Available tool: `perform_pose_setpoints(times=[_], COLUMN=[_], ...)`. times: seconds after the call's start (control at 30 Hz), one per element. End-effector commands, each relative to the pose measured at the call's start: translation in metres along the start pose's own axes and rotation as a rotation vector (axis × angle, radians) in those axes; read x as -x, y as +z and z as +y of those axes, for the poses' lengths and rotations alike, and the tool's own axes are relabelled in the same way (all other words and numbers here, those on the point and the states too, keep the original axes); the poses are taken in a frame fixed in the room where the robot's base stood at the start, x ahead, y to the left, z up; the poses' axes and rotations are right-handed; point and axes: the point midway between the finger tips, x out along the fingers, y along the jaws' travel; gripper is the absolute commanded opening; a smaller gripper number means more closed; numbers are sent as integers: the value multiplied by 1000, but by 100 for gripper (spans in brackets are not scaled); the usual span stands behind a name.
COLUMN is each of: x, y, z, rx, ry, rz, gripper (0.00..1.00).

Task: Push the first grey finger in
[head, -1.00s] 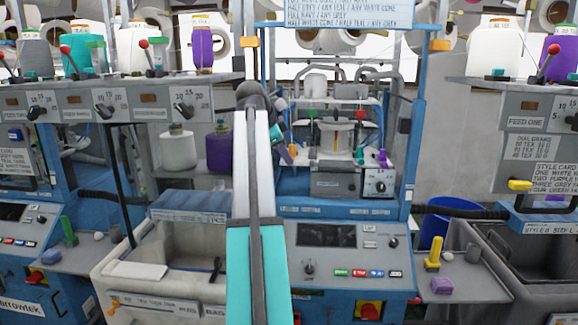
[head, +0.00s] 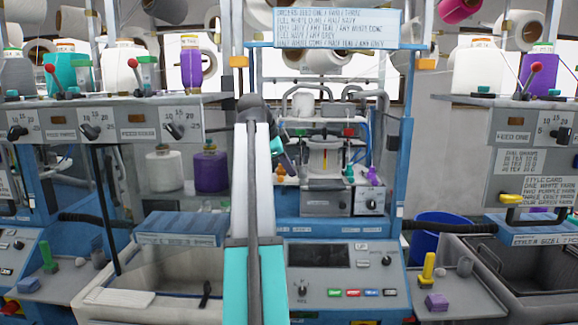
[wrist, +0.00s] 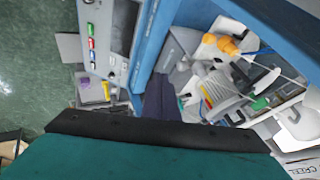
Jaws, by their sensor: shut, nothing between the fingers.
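The knitting head (head: 325,158) sits in the middle of the blue-framed machine. Thin coloured strips stand at its front, with red and yellow ones showing also in the wrist view (wrist: 207,93). The grey fingers are too small to tell apart, so I cannot say which is first or whether it is in or out. My gripper (head: 291,170) is just left of the knitting head in the head view. Its dark jaws (wrist: 172,82) are shut and empty in the wrist view, left of the coloured strips. I see no clear contact. My teal wrist hides part of the machine.
A control panel (head: 345,280) with coloured buttons lies below the knitting head. An orange knob (wrist: 228,43) and a green part (wrist: 260,103) are near the head. Blue uprights (head: 402,150) frame the machine. White (head: 164,170) and purple (head: 211,170) cones stand left.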

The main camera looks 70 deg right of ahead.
Motion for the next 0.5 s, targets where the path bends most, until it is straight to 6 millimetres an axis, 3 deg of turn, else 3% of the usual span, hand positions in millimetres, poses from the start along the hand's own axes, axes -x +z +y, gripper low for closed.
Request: perform_pose_setpoints(times=[0.5], x=[-62], y=[0], z=[0], rx=[1], ry=[1], rz=[0], gripper=[0])
